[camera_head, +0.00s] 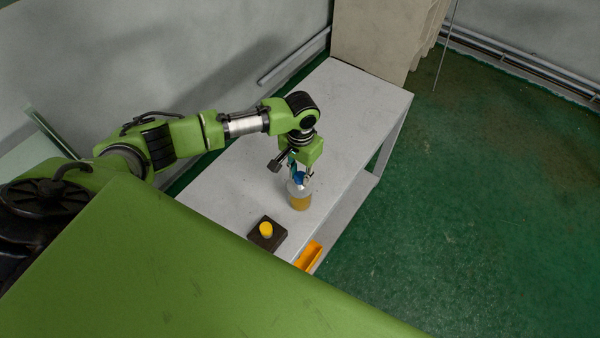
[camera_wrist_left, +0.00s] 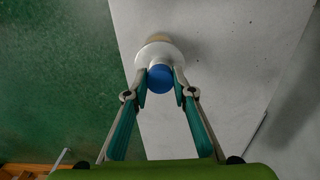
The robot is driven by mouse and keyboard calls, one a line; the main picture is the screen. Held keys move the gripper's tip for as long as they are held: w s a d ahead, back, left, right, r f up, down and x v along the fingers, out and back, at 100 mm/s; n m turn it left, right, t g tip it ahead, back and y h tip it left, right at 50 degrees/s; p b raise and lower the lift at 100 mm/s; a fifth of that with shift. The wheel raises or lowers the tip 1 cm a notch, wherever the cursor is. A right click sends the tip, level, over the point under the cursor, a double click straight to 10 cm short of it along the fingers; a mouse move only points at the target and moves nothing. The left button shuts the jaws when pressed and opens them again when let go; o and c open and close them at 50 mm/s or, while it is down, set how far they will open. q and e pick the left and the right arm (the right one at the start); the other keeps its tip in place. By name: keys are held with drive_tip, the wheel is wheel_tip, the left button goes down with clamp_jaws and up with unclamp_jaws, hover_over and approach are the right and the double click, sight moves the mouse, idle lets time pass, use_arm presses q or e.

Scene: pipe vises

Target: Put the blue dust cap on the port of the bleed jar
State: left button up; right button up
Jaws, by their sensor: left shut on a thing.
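The bleed jar (camera_head: 300,200), clear with amber contents, stands upright near the right edge of the white table. My left gripper (camera_head: 301,174) is directly over it, with its fingers pointing down. It is shut on the blue dust cap (camera_head: 299,178). In the left wrist view the blue cap (camera_wrist_left: 160,78) sits between the fingertips (camera_wrist_left: 160,82), in front of the jar's pale round top (camera_wrist_left: 159,52). The port is hidden behind the cap. I cannot tell whether the cap touches or is seated on it. My right gripper is out of view.
A dark square block with a yellow round piece (camera_head: 266,229) on it lies on the table (camera_head: 350,115), nearer me than the jar. The far table top is clear. Green floor lies to the right.

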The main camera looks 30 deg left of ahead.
sight(300, 176)
use_arm(q)
drive_tip(key=shift+f, duration=0.2)
drive_tip(key=o, duration=1)
drive_tip(key=shift+r, duration=0.15)
wheel_tip(300, 176, up, 12)
drive_tip(key=shift+d+f, duration=0.1)
drive_tip(key=shift+f, duration=0.1)
